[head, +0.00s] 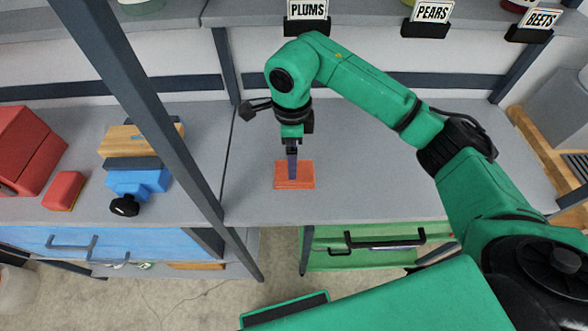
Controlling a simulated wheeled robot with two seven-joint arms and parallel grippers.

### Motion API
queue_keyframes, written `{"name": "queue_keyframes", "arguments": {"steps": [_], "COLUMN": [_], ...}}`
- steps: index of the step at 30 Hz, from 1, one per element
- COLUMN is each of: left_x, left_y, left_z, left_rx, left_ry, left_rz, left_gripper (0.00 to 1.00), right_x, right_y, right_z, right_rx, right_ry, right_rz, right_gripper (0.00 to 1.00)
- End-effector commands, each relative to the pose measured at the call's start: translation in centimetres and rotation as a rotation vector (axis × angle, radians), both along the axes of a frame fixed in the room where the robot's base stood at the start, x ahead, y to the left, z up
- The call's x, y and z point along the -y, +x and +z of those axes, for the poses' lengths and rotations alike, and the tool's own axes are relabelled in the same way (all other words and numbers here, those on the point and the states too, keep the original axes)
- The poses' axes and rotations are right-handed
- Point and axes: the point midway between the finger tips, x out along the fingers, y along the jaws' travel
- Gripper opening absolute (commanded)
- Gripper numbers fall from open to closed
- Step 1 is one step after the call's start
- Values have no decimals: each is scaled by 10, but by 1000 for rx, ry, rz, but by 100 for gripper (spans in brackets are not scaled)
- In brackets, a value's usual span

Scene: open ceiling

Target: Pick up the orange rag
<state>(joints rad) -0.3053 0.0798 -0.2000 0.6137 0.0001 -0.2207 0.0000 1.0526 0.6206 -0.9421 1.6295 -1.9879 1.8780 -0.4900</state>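The orange rag (306,182) is a small folded rectangle lying on the grey shelf top (350,195), near its front edge. My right gripper (292,176) points down onto it from above, its fingertips at the rag's top surface. The fingers look narrow and close together, but I cannot tell whether they are shut or hold any of the cloth. They hide part of the rag. My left gripper is not in the head view.
A dark upright post (165,115) stands left of the rag. Beyond it are a blue-and-wood tool (138,182) and a red block (65,190). Blue (150,243) and green (340,262) drawers sit below. Labelled bins line the upper shelf. The top right of the rag is clear.

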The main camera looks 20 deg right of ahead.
Motion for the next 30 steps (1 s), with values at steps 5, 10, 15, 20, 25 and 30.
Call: {"name": "queue_keyframes", "arguments": {"steps": [5, 10, 15, 20, 25, 30], "left_x": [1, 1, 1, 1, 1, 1], "left_y": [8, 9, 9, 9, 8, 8], "left_z": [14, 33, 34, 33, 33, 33], "left_rx": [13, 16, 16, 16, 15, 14], "left_ry": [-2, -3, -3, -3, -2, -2], "left_rz": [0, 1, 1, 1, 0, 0], "left_gripper": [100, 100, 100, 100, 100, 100], "right_x": [1, 4, 4, 4, 4, 4], "right_y": [-1, -3, -2, -2, -2, -2], "right_z": [-19, -51, -68, -68, -68, -67], "right_rx": [-3, -5, 0, 1, 1, 1], "right_ry": [1, 1, 1, 1, 1, 1], "right_rz": [-1, -1, -1, 0, -1, -1], "right_gripper": [100, 100, 100, 88, 32, 32]}}
